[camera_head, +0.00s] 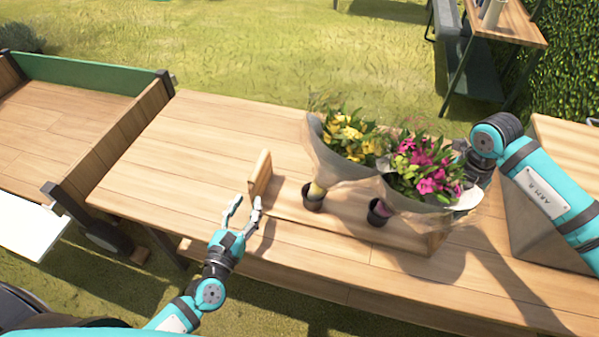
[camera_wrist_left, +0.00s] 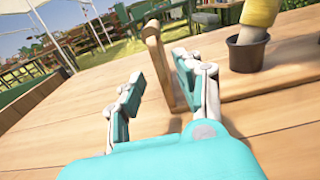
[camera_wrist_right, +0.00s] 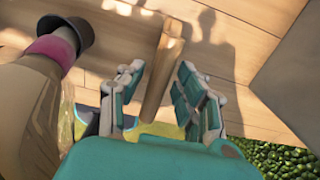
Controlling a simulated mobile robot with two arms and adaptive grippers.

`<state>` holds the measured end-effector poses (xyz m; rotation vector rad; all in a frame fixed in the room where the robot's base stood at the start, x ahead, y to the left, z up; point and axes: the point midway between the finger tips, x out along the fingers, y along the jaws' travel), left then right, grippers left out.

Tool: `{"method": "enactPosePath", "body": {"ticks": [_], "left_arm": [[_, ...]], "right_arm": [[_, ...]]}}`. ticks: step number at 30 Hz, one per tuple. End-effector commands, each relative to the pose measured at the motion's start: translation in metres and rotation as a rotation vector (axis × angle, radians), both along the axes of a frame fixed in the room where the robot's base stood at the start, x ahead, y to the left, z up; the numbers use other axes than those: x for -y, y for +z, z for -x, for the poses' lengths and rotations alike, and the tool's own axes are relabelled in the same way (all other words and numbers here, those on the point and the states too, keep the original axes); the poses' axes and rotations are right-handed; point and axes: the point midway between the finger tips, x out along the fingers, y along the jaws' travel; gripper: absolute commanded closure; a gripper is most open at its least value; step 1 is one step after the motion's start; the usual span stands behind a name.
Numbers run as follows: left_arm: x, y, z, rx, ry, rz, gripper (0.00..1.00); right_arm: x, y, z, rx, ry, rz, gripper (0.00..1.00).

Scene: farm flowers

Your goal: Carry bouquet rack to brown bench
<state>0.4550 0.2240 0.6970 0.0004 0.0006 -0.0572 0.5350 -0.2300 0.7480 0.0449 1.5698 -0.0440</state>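The bouquet rack (camera_head: 261,174) is a low wooden holder with upright end panels, standing on a long wooden table. It holds a yellow bouquet (camera_head: 352,138) and a pink bouquet (camera_head: 424,174) in dark pots. My left gripper (camera_head: 243,207) is open just in front of the left end panel. In the left wrist view that panel (camera_wrist_left: 157,62) stands ahead between the fingers, not gripped. My right gripper is mostly hidden behind the pink bouquet in the head view. In the right wrist view my right gripper (camera_wrist_right: 160,90) is open, with the right end panel (camera_wrist_right: 159,75) between its fingers.
The wooden table (camera_head: 185,150) has free room left of the rack. A wooden cart with a green side (camera_head: 90,74) stands at the left. A wooden-topped table (camera_head: 510,22) stands on the grass at the upper right, beside a hedge (camera_head: 565,65). I cannot tell which is the brown bench.

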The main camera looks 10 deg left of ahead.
Motion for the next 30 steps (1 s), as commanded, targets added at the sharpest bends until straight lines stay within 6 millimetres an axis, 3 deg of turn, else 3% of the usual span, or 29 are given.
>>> {"method": "enactPosePath", "body": {"ticks": [3, 9, 30], "left_arm": [[0.0, 0.0, 0.0, 0.0, 0.0, 0.0, 0.65], [0.0, 0.0, 0.0, 0.0, 0.0, 0.0, 0.65], [0.0, 0.006, 0.0, 0.0, 0.0, 0.0, 0.65]], "right_arm": [[0.0, 0.026, -0.001, 0.003, -0.001, 0.0, 0.65], [0.0, 0.051, 0.0, 0.001, 0.0, 0.001, 0.65], [0.0, 0.062, 0.0, 0.0, -0.001, 0.0, 0.65]]}}
